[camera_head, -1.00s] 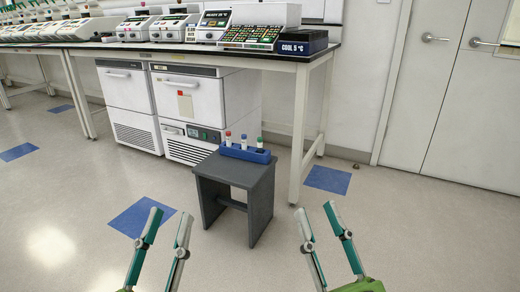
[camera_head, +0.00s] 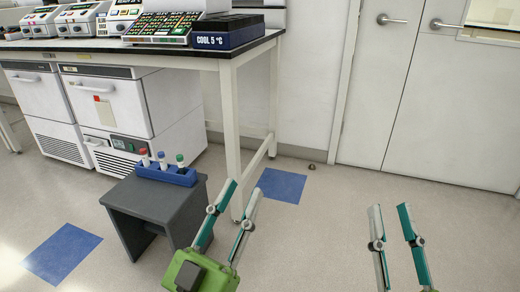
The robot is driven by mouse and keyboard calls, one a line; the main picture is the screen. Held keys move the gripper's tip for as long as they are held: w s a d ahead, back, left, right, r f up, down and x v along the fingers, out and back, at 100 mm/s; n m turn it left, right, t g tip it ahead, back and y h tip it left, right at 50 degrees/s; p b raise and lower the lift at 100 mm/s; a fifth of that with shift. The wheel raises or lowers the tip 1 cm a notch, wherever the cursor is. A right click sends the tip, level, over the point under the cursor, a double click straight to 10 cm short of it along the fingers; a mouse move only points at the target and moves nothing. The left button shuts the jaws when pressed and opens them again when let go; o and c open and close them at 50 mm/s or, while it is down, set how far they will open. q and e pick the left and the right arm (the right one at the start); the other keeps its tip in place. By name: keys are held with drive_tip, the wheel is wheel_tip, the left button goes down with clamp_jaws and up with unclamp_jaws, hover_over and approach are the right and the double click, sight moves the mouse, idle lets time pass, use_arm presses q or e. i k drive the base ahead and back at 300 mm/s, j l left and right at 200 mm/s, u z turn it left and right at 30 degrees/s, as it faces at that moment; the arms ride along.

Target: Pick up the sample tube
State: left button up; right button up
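Several capped sample tubes stand upright in a blue rack (camera_head: 167,174) on a small dark grey stool (camera_head: 150,203). I see a red-capped tube (camera_head: 145,160), a blue-capped tube (camera_head: 162,163) and a green-capped tube (camera_head: 180,166). My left gripper (camera_head: 242,192) is open and empty, in front of and to the right of the stool in the picture, apart from the tubes. My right gripper (camera_head: 390,212) is open and empty, further right over bare floor.
A long bench (camera_head: 245,50) carries thermal cyclers and a dark cooling block (camera_head: 227,34) labelled COOL 5 °C. White under-bench units (camera_head: 113,105) stand behind the stool. Double doors (camera_head: 420,90) are at the right. Floor to the right is clear.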

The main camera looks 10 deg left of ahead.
sight(180, 159)
drive_tip(key=i+l+z, duration=0.1)
drive_tip(key=i, duration=0.6)
drive_tip(key=i+l+z, duration=0.1)
drive_tip(key=i+l, duration=0.15)
drive_tip(key=i, duration=0.4)
drive_tip(key=i+l+u, duration=0.1)
drive_tip(key=i+u, duration=0.2)
drive_tip(key=u, duration=0.15)
drive_tip(key=i+l+u, duration=0.2)
drive_tip(key=u, duration=0.25)
drive_tip(key=i+l+u, duration=0.3)
drive_tip(key=u, duration=0.2)
drive_tip(key=i+l+u, duration=0.2)
drive_tip(key=l+u, duration=0.25)
drive_tip(key=j, duration=0.1)
